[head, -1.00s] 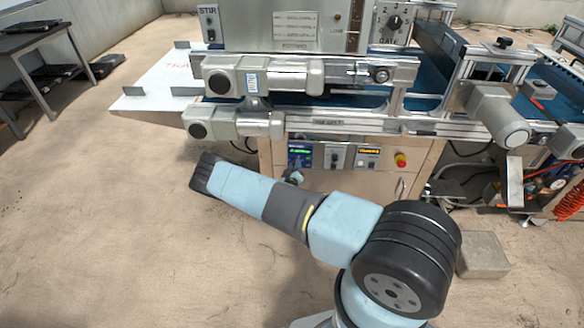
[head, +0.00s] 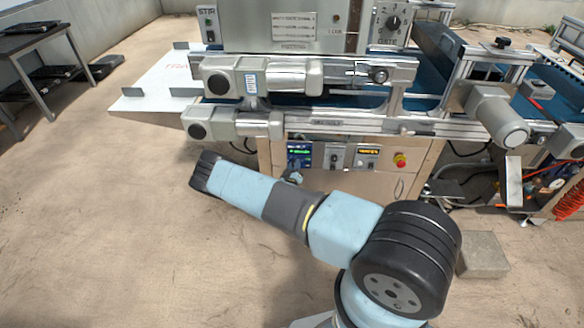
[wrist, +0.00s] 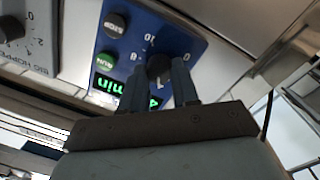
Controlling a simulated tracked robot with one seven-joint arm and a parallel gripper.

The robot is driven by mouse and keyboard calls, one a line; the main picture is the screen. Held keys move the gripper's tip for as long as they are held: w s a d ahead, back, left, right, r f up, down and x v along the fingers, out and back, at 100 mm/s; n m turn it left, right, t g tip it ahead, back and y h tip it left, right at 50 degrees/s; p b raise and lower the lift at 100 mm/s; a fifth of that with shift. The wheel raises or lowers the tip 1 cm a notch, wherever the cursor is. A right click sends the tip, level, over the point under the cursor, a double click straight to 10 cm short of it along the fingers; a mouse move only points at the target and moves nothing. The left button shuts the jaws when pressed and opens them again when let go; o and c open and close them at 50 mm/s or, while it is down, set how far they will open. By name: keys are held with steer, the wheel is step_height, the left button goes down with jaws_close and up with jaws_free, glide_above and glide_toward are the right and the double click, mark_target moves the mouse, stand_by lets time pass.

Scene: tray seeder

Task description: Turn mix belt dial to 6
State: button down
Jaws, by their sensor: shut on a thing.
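A blue control panel (wrist: 185,42) fills the upper middle of the wrist view and also shows on the machine's front in the head view (head: 299,150). It carries a dark dial knob (wrist: 158,66) with numbers around it, among them 0, 8 and 10. My gripper (wrist: 160,80) is shut on this knob, one finger on each side. The fingers hide much of the dial and its pointer. A green lit display (wrist: 112,86) shows a 4 and "min", partly covered. I cannot read a mix belt label. In the head view my arm hides most of my gripper.
A green RUN button (wrist: 106,64) and a black button (wrist: 114,24) sit beside the dial. A grey panel with another knob (wrist: 12,28) is adjacent. In the head view, a red stop button (head: 400,160) is to the right. Open floor lies left.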

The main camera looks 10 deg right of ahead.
steer(key=shift+w+a+m, duration=0.1)
steer(key=shift+a+m, duration=0.15)
steer(key=shift+m, duration=0.15)
steer(key=m, duration=0.3)
steer(key=shift+m, duration=0.3)
steer(key=m, duration=0.5)
steer(key=shift+y, duration=0.4)
steer(key=shift+m, duration=0.4)
steer(key=c, duration=1.2)
jaws_free()
steer(key=o, duration=0.4)
steer(key=shift+d, duration=0.2)
steer(key=shift+c, duration=0.2)
